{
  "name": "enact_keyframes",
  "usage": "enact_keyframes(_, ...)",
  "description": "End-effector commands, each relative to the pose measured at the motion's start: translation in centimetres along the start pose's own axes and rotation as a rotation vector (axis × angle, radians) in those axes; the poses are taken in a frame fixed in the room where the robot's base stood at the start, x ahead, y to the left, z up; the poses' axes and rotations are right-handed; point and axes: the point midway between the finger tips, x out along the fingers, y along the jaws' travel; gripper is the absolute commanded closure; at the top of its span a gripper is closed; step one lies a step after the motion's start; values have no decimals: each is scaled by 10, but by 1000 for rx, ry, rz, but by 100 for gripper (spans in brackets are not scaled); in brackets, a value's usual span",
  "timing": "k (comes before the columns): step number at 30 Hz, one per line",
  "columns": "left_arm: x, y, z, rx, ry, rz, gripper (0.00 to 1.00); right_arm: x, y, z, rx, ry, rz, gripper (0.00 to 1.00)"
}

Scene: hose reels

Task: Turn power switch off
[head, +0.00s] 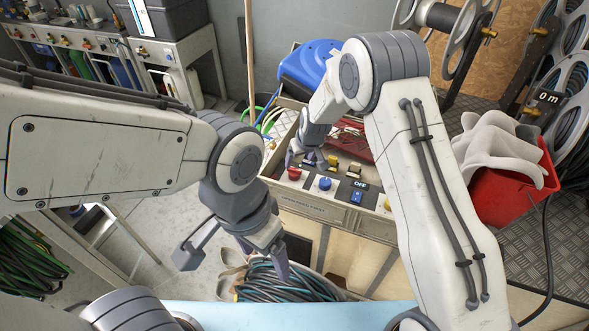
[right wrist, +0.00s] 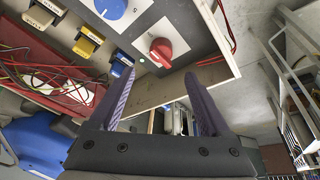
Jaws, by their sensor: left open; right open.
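A control panel (head: 343,205) stands ahead, with a red knob (head: 294,172), a blue knob (head: 324,183) and a blue switch (head: 356,197) below a dark label reading OFF. I cannot tell which control is the power switch. In the right wrist view the red knob (right wrist: 160,50) has a white mark, and the blue knob (right wrist: 110,6) is partly cut off. My right gripper (head: 305,160) is open and empty over the panel near the red knob; its fingers (right wrist: 156,82) straddle the area just below that knob. My left gripper (head: 237,258) is open and empty, low and left of the panel.
Yellow-handled plugs (right wrist: 90,38) and red wires (right wrist: 40,75) lie beside the knobs. A blue case (head: 308,62) stands behind the panel. A red bin (head: 510,195) with a grey cloth is at right. A coiled hose (head: 285,283) lies below the panel.

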Motion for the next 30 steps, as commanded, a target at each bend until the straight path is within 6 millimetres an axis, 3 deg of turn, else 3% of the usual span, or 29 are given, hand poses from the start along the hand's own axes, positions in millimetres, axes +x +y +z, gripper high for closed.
enact_keyframes(9,-11,1,-1,0,0,0,19,56,-2,1,-2,-4,-2,19)
enact_keyframes(15,-15,1,-1,0,0,0,19,82,-2,1,-2,-2,-2,19)
enact_keyframes(29,-16,1,-1,0,0,0,19,94,-2,1,-2,-2,-2,19)
enact_keyframes(30,-16,1,-1,0,0,0,19,94,-2,1,-2,-2,-2,35)
